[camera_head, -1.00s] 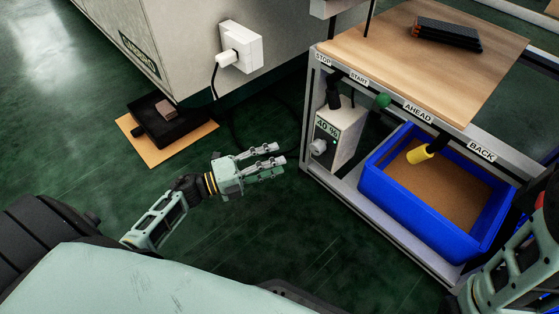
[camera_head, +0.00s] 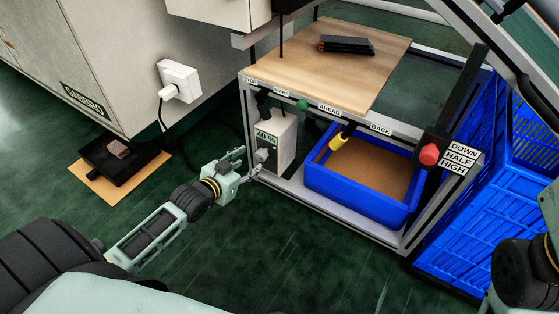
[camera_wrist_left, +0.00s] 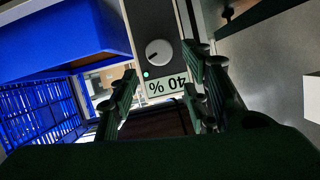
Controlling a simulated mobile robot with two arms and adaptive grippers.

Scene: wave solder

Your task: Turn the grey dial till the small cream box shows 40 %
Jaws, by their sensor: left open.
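The small cream box (camera_head: 285,143) stands on the lower shelf of the bench, at its left end. Its display reads 40 % in the head view, and upside down on the display (camera_wrist_left: 167,87) in the left wrist view. My left gripper (camera_head: 249,164) is open just in front of the box. In the left wrist view its fingers (camera_wrist_left: 160,95) are apart, with the dial beyond them and nothing between them. My right gripper is out of view.
A blue bin (camera_head: 345,196) with a brown bottom stands right of the box on the shelf. A white plug (camera_head: 178,80) is on the cabinet at left. Blue crates (camera_head: 475,200) stand at right.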

